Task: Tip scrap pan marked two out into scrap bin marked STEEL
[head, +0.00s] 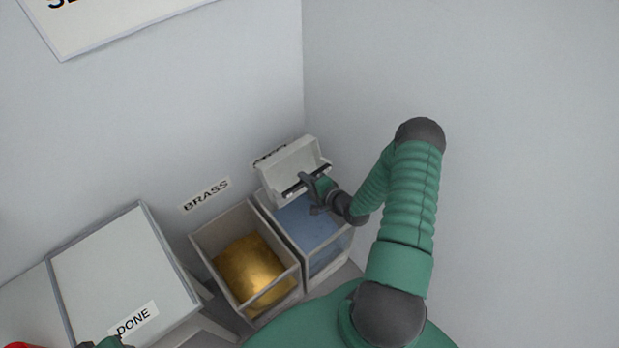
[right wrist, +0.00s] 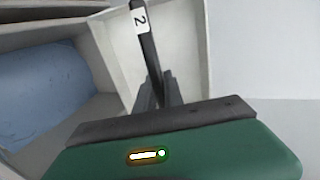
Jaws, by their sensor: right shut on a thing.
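The pale scrap pan (head: 288,168) is tilted above the back of the right-hand bin (head: 330,262). My right gripper (head: 306,187) is shut on the pan's dark handle bar, which carries a "2" tag in the right wrist view (right wrist: 140,20). The pan (right wrist: 185,45) shows bare pale walls there, with no scrap seen in it. The bin holds blue-grey scrap (head: 306,222). Its wall label (head: 268,155) is mostly hidden behind the pan, so I cannot read it. A bit of my left arm's end shows at the bottom left edge, its fingers not clear.
A bin with gold-coloured scrap (head: 248,270) stands left of it under the BRASS label (head: 206,195). A grey-framed tray marked DONE (head: 105,265) lies further left. A red thing (head: 22,346) is cut off at the bottom left corner.

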